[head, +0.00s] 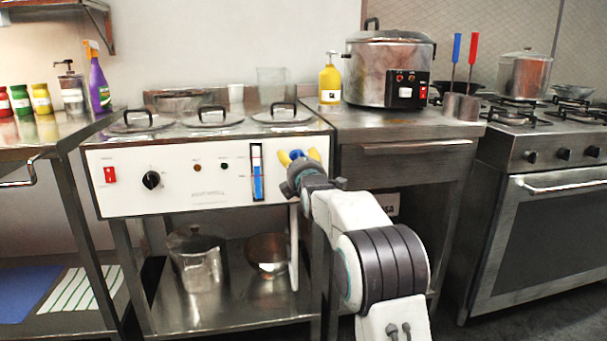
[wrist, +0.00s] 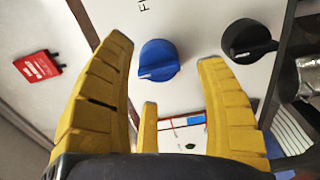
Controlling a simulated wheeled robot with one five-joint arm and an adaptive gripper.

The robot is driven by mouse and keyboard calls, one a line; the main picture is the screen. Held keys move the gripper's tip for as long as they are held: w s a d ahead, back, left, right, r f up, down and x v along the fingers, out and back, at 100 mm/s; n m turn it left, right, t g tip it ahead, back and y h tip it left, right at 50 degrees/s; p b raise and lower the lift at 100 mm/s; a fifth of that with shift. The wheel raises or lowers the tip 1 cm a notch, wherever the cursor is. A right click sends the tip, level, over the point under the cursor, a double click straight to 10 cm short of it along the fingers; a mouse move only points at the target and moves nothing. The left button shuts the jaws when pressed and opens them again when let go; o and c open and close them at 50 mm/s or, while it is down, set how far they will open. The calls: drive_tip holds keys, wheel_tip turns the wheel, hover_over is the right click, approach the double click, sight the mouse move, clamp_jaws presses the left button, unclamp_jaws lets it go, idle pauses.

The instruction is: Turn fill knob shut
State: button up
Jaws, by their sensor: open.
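The blue knob (wrist: 158,59) sits on a white panel, below a partly cut-off printed label that begins with F. A pale mark shows along the knob's lower edge in the wrist view. In the head view, a bit of the blue knob (head: 297,154) shows on the right end of the white front panel (head: 220,178), beside the level gauge (head: 257,172). My gripper (wrist: 166,50) is open, its yellow fingers on either side of the knob in the wrist view. No contact is visible. In the head view, my gripper (head: 299,156) is in front of the panel's right end.
A black knob (wrist: 249,41) is right of the blue one in the wrist view. The front panel also has a red switch (head: 110,174) and a black dial (head: 151,180). Lidded wells are on top. A counter with a steel cooker (head: 388,65) stands to the right.

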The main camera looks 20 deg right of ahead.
drive_tip(key=s+a, duration=0.1)
drive_tip(key=s, duration=0.9)
drive_tip(key=shift+a, duration=0.25)
drive_tip(key=s+a+r+m+g+y+p, duration=0.1)
drive_tip(key=s+r+m+g+p, duration=0.3)
drive_tip(key=s+p, duration=1)
drive_tip(key=s+a+r+m+g+p, duration=0.4)
drive_tip(key=s+r+m+p, duration=0.3)
drive_tip(key=s+r+p, duration=0.3)
drive_tip(key=s+a+r+m+g+y+p, duration=0.1)
drive_tip(key=s+a+r+m+g+p, duration=0.2)
drive_tip(key=s+p, duration=1.4)
wheel_tip(320, 180, up, 4)
drive_tip(key=m+g+p, duration=0.1)
drive_tip(key=m+g, duration=0.1)
drive_tip(key=g, duration=0.1)
drive_tip(key=shift+s+a+r+m+y, duration=0.15)
drive_tip(key=shift+s+r+m+y, duration=0.1)
drive_tip(key=shift+s+m+y, duration=0.1)
